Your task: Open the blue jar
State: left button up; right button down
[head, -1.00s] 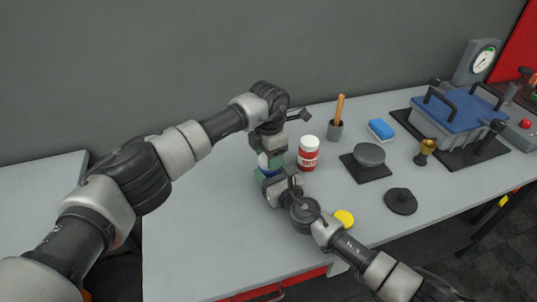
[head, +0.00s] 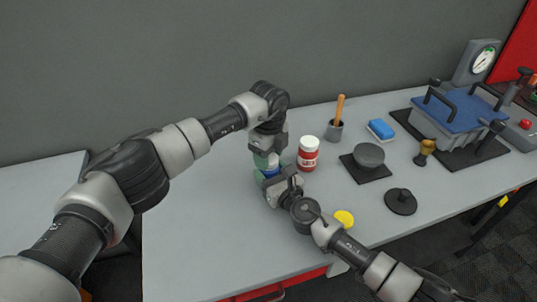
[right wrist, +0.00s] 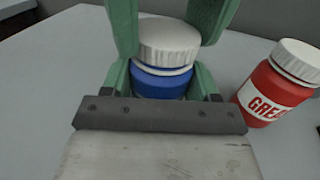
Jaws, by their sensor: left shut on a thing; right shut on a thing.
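The blue jar (right wrist: 160,84) with its white lid (right wrist: 168,42) stands upright between my grippers in the right wrist view. In the head view only a small part of the blue jar (head: 271,171) shows. My left gripper (head: 267,158) comes down from above. Its green fingers are shut on the white lid in the right wrist view. My right gripper (right wrist: 162,92) is shut on the blue body from the side, below the lid. A white band shows just under the lid; I cannot tell whether the lid is loose.
A red jar with a white lid (head: 308,154) stands close to the right of my grippers. A yellow disc (head: 344,218) lies near the front edge. The table's left part is clear.

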pick_arm(q)
jog(key=shift+r, duration=0.15)
pick_arm(e)
jog(key=shift+f, duration=0.1)
dwell(0.5)
pick_arm(q)
jog(key=shift+r, duration=0.95)
jog(key=shift+r, duration=2)
pick_arm(e)
jog(key=shift+c, duration=1)
grip_release()
